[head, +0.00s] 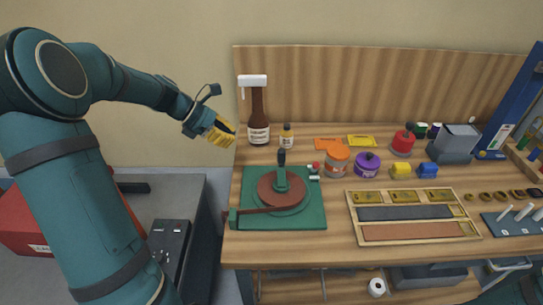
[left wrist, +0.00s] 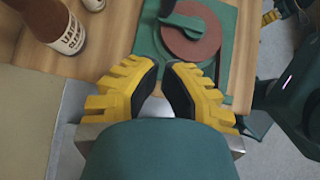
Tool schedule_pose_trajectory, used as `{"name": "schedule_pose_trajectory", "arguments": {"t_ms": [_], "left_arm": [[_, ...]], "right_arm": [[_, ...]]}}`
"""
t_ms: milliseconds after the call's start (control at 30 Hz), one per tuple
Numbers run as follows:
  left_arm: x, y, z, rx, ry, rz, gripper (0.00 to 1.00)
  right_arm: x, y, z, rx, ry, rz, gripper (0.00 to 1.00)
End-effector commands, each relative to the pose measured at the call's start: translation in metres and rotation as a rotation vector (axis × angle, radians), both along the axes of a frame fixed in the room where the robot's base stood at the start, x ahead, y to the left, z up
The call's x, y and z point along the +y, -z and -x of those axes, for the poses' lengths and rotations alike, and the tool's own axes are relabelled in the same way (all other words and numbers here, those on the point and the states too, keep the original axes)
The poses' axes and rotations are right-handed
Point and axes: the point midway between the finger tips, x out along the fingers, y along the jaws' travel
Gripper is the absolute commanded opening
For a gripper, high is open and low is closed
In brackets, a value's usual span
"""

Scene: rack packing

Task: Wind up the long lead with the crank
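The winder is a green baseplate (head: 312,216) at the left end of the bench, with a red-brown reel (head: 268,188) and a dark green crank arm (head: 281,172). A brown lead (head: 258,211) runs from the reel to a green block at the plate's front left corner. My left gripper (head: 226,130) hangs in the air beyond the bench's left edge, left of the brown bottle. Yellow parts at that view's upper right (left wrist: 285,12) look like my right gripper.
A brown bottle (head: 258,110) and a small bottle (head: 286,137) stand behind the winder. An orange-lidded jar (head: 337,160) and purple tin (head: 367,166) stand right of it. A wooden tray (head: 352,213) lies further right. The wooden back panel (head: 380,85) closes the rear.

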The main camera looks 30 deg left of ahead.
Motion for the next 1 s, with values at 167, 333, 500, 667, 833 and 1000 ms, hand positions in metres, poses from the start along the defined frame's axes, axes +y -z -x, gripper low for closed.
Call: {"name": "schedule_pose_trajectory", "arguments": {"t_ms": [167,333,500,667,833,1000], "left_arm": [[0.0,0.003,0.011,0.006,-0.037,-0.027,0.0],[-0.01,0.017,0.003,0.007,-0.035,-0.027,0.0],[-0.028,0.041,-0.012,0.006,-0.034,-0.026,0.0],[-0.045,0.064,-0.026,0.008,-0.034,-0.025,0.0],[-0.064,0.074,-0.042,0.004,-0.031,-0.028,0.0],[-0.078,0.073,-0.054,0.004,-0.034,-0.028,0.0]], "right_arm": [[0.0,0.002,0.001,0.002,-0.002,0.0,0.56],[0.001,0.007,0.002,0.005,-0.004,-0.001,0.56],[0.001,0.015,0.004,0.008,-0.007,-0.002,0.56],[0.001,0.022,0.002,0.005,-0.006,-0.001,0.56],[0.0,0.027,0.001,0.001,-0.005,-0.001,0.56],[0.0,0.03,0.0,0.0,-0.005,-0.001,0.56]]}}
